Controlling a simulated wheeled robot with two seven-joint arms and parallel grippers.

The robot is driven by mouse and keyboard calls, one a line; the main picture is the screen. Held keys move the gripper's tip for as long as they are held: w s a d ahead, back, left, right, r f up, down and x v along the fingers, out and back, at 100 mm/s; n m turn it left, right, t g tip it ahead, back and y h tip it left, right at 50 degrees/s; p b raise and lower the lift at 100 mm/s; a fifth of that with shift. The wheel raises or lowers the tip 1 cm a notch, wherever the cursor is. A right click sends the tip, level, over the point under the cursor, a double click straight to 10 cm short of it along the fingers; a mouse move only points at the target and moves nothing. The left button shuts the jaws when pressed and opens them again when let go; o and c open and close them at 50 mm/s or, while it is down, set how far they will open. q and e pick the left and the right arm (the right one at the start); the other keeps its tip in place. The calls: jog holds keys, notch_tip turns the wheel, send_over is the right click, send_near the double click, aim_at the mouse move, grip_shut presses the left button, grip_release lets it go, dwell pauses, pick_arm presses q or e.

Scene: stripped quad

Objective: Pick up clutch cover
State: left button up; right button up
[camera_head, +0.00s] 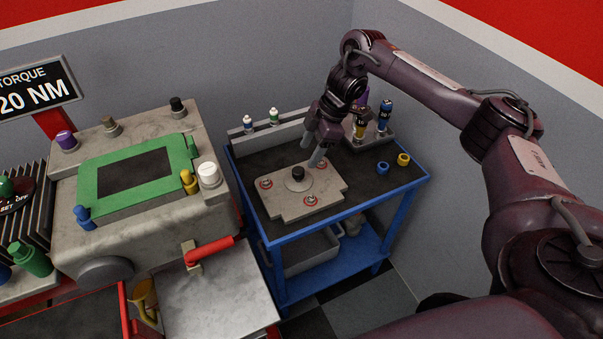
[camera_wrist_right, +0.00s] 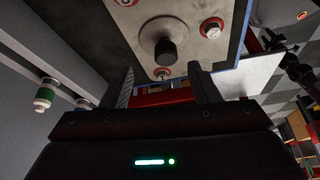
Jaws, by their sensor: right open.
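The clutch cover (camera_head: 290,207) is a flat grey plate with a black knob (camera_head: 298,173) at its middle and several red-ringed bolts. It lies on the top of the blue cart (camera_head: 400,195). My right gripper (camera_head: 313,150) is open and empty, with its fingers pointing down above the far side of the cover, close to the knob. In the right wrist view, the cover (camera_wrist_right: 195,20) and its knob (camera_wrist_right: 165,50) show beyond the two spread fingers (camera_wrist_right: 163,80), with no contact visible. My left gripper is out of view.
Small bottles (camera_head: 273,117) stand along the cart's back ledge. A holder with blue and yellow tools (camera_head: 385,115) stands at the cart's back right, with blue and yellow rings (camera_head: 403,159) in front. A large grey machine (camera_head: 220,215) stands close to the cart's left.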

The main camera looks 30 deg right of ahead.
aim_at(300, 169)
jog(key=shift+s+b+x, duration=0.2)
jog(key=shift+b+x, duration=0.2)
jog(key=shift+x, duration=0.7)
jog(key=shift+a+f, duration=0.25)
jog(key=shift+f, duration=0.05)
jog(key=x, duration=0.3)
jog(key=shift+s+a+f+p, duration=0.15)
jog(key=shift+a+f+p, duration=0.1)
jog(key=shift+p, duration=0.1)
jog(key=shift+a+f, duration=0.15)
jog(key=shift+f, duration=0.35)
jog(key=c, duration=0.4)
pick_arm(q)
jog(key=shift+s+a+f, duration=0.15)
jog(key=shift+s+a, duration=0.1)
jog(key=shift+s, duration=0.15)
pick_arm(e)
jog(key=shift+r, duration=0.1)
grip_shut()
